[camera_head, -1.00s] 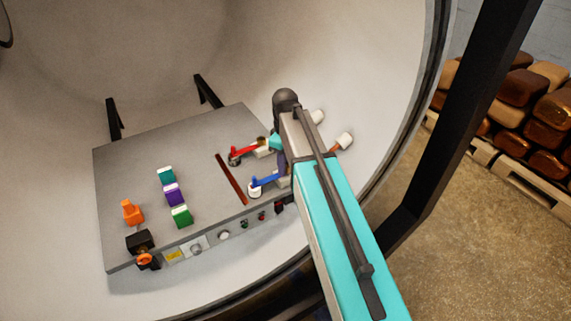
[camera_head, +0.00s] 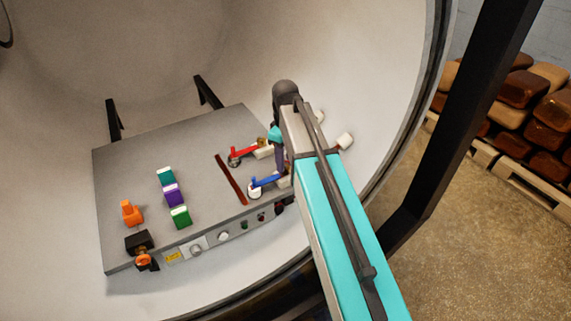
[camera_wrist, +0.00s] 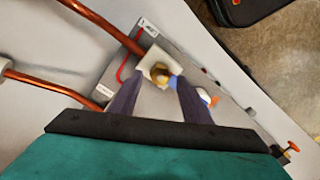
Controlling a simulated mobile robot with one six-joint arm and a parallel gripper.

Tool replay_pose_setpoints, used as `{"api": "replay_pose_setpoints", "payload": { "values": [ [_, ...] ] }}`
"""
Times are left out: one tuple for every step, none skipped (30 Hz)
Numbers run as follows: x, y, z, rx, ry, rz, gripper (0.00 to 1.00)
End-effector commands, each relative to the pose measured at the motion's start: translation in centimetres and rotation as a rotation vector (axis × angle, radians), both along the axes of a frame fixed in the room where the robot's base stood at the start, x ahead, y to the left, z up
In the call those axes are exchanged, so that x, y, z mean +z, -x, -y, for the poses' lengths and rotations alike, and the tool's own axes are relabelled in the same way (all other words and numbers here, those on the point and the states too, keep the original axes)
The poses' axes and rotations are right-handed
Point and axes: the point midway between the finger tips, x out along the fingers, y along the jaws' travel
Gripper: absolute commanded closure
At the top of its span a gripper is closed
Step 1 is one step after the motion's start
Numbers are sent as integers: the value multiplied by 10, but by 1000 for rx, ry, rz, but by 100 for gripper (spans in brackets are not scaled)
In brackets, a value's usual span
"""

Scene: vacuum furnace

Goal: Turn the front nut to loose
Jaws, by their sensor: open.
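In the wrist view, a brass nut (camera_wrist: 160,72) sits on a white block (camera_wrist: 164,56) at the end of the upper copper pipe (camera_wrist: 98,20). The two purple fingers of my gripper (camera_wrist: 160,84) are open, one on each side of the nut. I cannot tell whether they touch it. In the head view, my gripper (camera_head: 281,170) points down beside the blue handle (camera_head: 267,181), and my arm hides the nut there. The red handle (camera_head: 246,153) lies farther back.
A lower copper pipe (camera_wrist: 55,88) runs under my gripper. The grey panel (camera_head: 128,170) carries purple (camera_head: 172,194) and green (camera_head: 180,217) blocks and an orange part (camera_head: 131,212) at left. The curved chamber wall (camera_head: 380,110) is close on the right.

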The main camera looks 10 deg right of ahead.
Motion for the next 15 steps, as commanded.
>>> {"api": "replay_pose_setpoints", "payload": {
  "values": [
    [5, -1, 0, 0, 0, 3, 56],
    [9, -1, 0, 0, 0, 3, 56],
    [13, -1, 0, 0, 0, 1, 56],
    [16, -1, 0, 0, 0, 1, 56],
    [19, -1, 0, 0, 0, 3, 56],
    [24, -1, 0, 0, 0, 3, 56],
    [27, -1, 0, 0, 1, 2, 56],
    [30, -1, 0, 0, 0, 1, 56],
    [35, -1, 0, 0, 1, 2, 56],
    [38, -1, 0, 0, 0, 3, 56],
    [42, -1, 0, 0, 0, 3, 56],
    [46, -1, 0, 0, 1, 2, 56],
    [49, -1, 0, 0, 0, 1, 56],
    [53, -1, 0, 0, 1, 2, 56],
    [57, -1, 0, 0, 0, 3, 56]
  ]
}}
